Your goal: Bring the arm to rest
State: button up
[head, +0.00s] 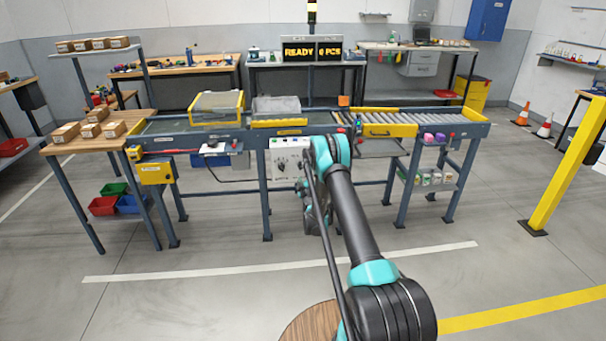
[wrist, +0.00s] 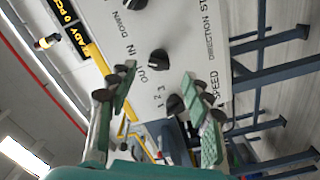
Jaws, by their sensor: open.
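My arm reaches forward from the lower right in the head view and bends down at its far end, in front of the conveyor bench. My gripper shows in the wrist view (wrist: 158,77). Its two fingers are spread apart with nothing between them. A white control box (head: 286,158) hangs on the bench front. In the wrist view its panel (wrist: 193,35) faces the fingers, with black knobs (wrist: 159,60) and labels such as IN, OUT, DOWN and SPEED. Whether a fingertip touches the panel cannot be told. In the head view my arm hides part of the area beside the box.
The conveyor bench (head: 290,131) spans the middle, with rollers and yellow rails. A side table (head: 77,143) with small boxes stands at the left. A yellow post (head: 570,165) stands at the right. The floor (head: 190,245) before the bench is clear.

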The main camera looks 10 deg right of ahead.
jog(key=shift+s, duration=0.1)
jog(key=s+d+r+m+g+h, duration=0.1)
jog(key=s+d+r+m+h, duration=0.2)
jog(key=r, duration=0.5)
jog(key=s+d+r+m+g+h, duration=0.1)
jog(key=s+d+r+m, duration=0.1)
jog(key=d+r, duration=0.35)
jog(key=s+d+r+m+g+h, duration=0.1)
jog(key=s+d+r+m+g, duration=0.1)
jog(key=s+r, duration=0.4)
jog(key=s+d+r+m+g+h, duration=0.1)
jog(key=s+r+m+g, duration=0.15)
jog(key=s, duration=0.55)
jog(key=s+a+f+g+y, duration=0.1)
jog(key=s+a+g+y, duration=0.1)
jog(key=s, duration=1.2)
jog(key=s+a+f+m+g+y, duration=0.1)
jog(key=s+a+f+g+y, duration=0.1)
jog(key=s, duration=1.3)
jog(key=s+a+f+m+g+y, duration=0.1)
jog(key=s+a+f+g+y, duration=0.1)
jog(key=s, duration=1.2)
jog(key=shift+s+a+f+g, duration=0.25)
jog(key=shift+a+g, duration=0.4)
jog(key=shift+a, duration=0.35)
jog(key=shift+o, duration=0.2)
